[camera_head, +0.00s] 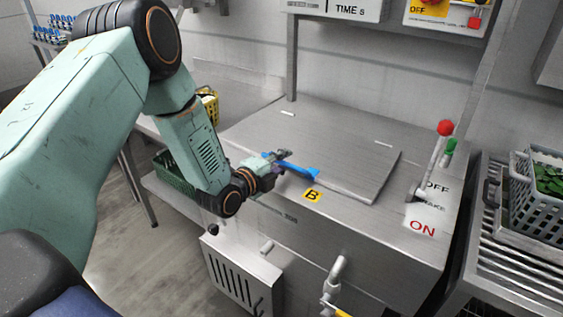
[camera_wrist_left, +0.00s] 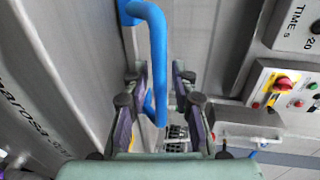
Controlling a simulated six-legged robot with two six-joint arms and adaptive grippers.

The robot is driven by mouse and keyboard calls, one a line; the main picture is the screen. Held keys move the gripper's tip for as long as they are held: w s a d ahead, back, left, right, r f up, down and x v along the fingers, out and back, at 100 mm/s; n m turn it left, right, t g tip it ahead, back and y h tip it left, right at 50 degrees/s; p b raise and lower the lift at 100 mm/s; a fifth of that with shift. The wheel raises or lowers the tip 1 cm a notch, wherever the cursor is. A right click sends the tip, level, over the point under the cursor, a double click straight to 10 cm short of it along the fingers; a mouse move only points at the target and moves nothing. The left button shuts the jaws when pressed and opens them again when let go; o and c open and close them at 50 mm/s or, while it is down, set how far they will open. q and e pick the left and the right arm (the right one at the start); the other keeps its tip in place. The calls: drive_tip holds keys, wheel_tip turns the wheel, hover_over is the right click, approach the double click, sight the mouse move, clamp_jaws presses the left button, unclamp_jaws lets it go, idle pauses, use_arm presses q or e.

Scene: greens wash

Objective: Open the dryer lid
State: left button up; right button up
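The dryer lid (camera_head: 330,140) is a flat grey metal panel lying shut on top of the steel machine (camera_head: 370,240). A blue bar handle (camera_head: 302,171) sits at its front edge, above a yellow B label (camera_head: 312,195). My left gripper (camera_head: 279,159) is at the left end of this handle. In the left wrist view, the blue handle (camera_wrist_left: 157,60) reaches down between the two spread fingers of the left gripper (camera_wrist_left: 160,95). Gaps show on both sides of the bar, so the fingers are around it and not closed on it. My right gripper is out of view.
A red-knobbed lever (camera_head: 445,128) stands right of the lid by an ON/OFF plate (camera_head: 422,228). A grey basket of greens (camera_head: 520,205) stands on the right rack. A control box (camera_head: 445,15) hangs above. A green crate (camera_head: 175,172) is behind my left arm.

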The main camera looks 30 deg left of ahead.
use_arm(q)
clamp_jaws()
idle(0.4)
drive_tip(key=shift+w, duration=0.1)
